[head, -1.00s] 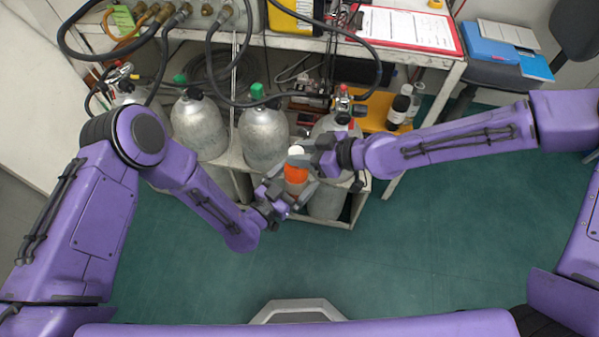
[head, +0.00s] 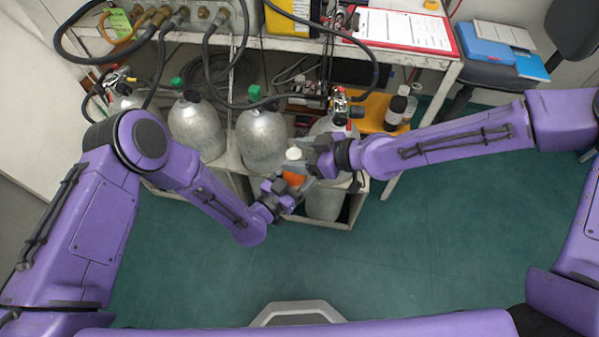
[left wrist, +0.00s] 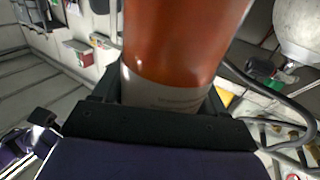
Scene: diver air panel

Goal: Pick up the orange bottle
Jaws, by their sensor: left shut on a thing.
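The orange bottle (head: 293,178) with its white cap (head: 293,153) is upright in front of the gas cylinders, held off the floor. My left gripper (head: 284,193) is shut on its lower part. In the left wrist view the bottle (left wrist: 180,45) fills the upper middle, with a pale band low on it between the fingers. My right gripper (head: 304,157) is at the bottle's upper part from the right, its fingers apart on either side near the cap. Its fingers partly hide the bottle, and whether they touch it is unclear.
Grey cylinders (head: 262,138) stand in a low rack close behind the bottle. The bench above carries hoses and a red clipboard (head: 405,30). A dark bottle (head: 397,108) stands on a yellow surface at the right. The green floor (head: 400,240) in front is clear.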

